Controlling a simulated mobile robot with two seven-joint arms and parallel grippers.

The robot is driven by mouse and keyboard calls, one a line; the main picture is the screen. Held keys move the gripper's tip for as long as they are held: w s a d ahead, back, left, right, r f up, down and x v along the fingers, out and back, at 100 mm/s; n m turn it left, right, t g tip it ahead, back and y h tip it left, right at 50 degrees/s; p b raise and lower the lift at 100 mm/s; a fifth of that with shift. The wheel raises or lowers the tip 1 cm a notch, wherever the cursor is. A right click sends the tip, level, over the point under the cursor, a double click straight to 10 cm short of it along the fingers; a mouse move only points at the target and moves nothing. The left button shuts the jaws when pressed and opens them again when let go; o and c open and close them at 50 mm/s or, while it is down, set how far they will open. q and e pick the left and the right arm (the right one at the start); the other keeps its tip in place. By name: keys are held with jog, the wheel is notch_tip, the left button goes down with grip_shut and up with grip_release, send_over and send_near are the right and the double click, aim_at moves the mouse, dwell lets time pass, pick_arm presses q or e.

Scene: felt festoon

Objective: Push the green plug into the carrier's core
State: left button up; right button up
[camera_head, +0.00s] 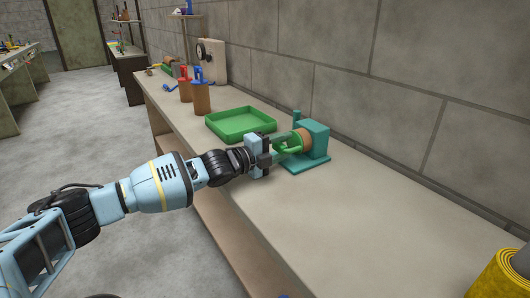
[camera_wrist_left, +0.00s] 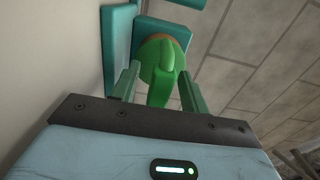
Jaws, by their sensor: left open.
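The teal carrier (camera_head: 315,140) stands on the bench with its brown-orange core (camera_head: 303,135) facing my left gripper. The green plug (camera_head: 292,150) is at the core's near face. In the left wrist view, the plug (camera_wrist_left: 162,72) has a raised grip-like part, with the brown core (camera_wrist_left: 152,38) showing behind it. My left gripper (camera_head: 283,145) is open. Its two fingers (camera_wrist_left: 157,88) stand on either side of the plug's grip, with a gap visible on the right side. How deep the plug sits in the core is hidden. My right gripper is not in view.
A green tray (camera_head: 240,123) sits on the bench just behind my left wrist. Brown cylinders with red (camera_head: 185,90) and blue (camera_head: 201,97) tops stand farther back. A yellow roll (camera_head: 497,277) is at the near right. The bench front is clear; a block wall runs behind.

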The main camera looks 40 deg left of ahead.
pick_arm(q)
jog(key=v, duration=0.2)
jog(key=shift+s+a+f, duration=0.1)
jog(key=shift+s+a, duration=0.05)
jog(key=shift+s, duration=0.15)
jog(key=v, duration=0.3)
jog(key=shift+v, duration=0.95)
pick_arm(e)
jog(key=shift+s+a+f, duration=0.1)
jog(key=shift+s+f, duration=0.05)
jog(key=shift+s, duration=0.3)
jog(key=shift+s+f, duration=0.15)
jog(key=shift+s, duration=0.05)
